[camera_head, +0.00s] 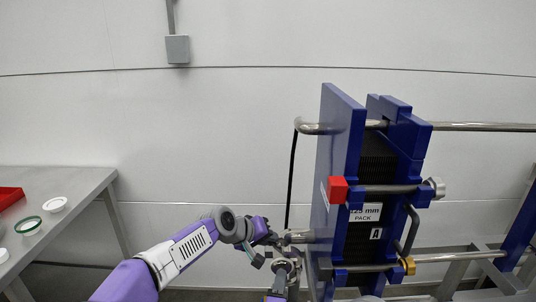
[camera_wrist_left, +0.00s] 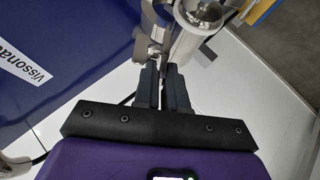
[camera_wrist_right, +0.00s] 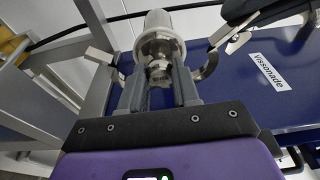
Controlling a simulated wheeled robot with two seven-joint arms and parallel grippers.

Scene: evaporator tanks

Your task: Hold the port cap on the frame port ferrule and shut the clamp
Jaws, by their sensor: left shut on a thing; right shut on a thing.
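The port cap (camera_wrist_right: 157,68) is a shiny metal piece between the fingertips of my right gripper (camera_wrist_right: 158,85), which is shut on it. It sits against the end of the frame port ferrule (camera_wrist_right: 160,24), a pale round piece; whether they fully meet I cannot tell. The metal clamp (camera_wrist_right: 208,66) shows as curved pieces beside the cap, apparently standing open. My left gripper (camera_wrist_left: 163,70) is shut on a metal part of the clamp (camera_wrist_left: 155,50). In the head view my left gripper (camera_head: 262,236) is beside the port, and my right gripper (camera_head: 276,296) is low at the bottom edge.
A blue plate frame (camera_head: 340,150) with metal bars stands right of my grippers. A red block (camera_head: 337,190) is on its edge. A grey table (camera_head: 85,185) at the left holds a green ring (camera_head: 28,225), a white ring (camera_head: 55,204) and a red tray (camera_head: 9,197).

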